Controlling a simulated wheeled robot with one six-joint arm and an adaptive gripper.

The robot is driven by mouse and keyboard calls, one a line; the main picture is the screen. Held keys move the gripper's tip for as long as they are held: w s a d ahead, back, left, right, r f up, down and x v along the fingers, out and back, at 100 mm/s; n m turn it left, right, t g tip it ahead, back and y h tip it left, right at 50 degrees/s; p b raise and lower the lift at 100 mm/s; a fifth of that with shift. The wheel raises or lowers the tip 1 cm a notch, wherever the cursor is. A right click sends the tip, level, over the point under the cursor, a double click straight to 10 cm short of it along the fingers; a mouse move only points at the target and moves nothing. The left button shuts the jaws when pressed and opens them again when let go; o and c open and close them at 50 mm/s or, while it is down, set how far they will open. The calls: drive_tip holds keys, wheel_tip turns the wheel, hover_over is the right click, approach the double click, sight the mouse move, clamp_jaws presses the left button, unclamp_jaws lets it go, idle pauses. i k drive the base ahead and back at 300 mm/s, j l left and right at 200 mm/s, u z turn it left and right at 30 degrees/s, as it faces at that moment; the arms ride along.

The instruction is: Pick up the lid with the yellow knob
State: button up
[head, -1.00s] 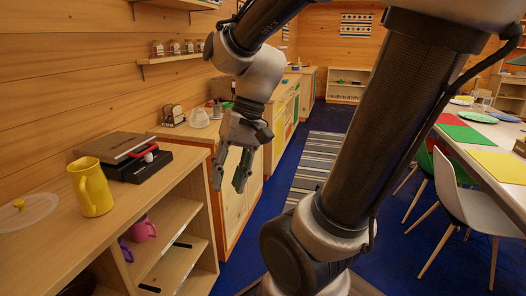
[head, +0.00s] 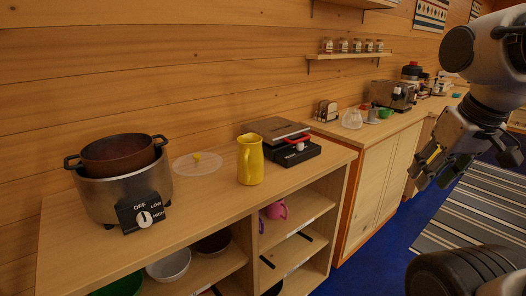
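The lid (head: 196,166) is a clear, flat disc with a small yellow knob (head: 197,156) at its centre. It lies on the wooden counter in the head view, between the slow cooker and the yellow pitcher. My gripper (head: 430,170) hangs at the right of the view, out over the floor and far to the right of the lid. Its fingers look apart, with nothing seen between them.
A slow cooker (head: 98,198) with a brown pot (head: 117,152) on it stands left of the lid. A yellow pitcher (head: 250,162) and a black appliance (head: 292,152) stand right. Shelves below hold bowls (head: 168,265) and pink mugs (head: 276,210). Bare counter lies in front of the lid.

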sight(198, 163)
drive_tip(key=u, duration=1.25)
drive_tip(key=i+l, duration=0.4)
drive_tip(key=l, duration=0.15)
drive_tip(key=i+l+z, duration=0.1)
drive_tip(key=i+l, duration=0.35)
drive_tip(key=l, duration=0.1)
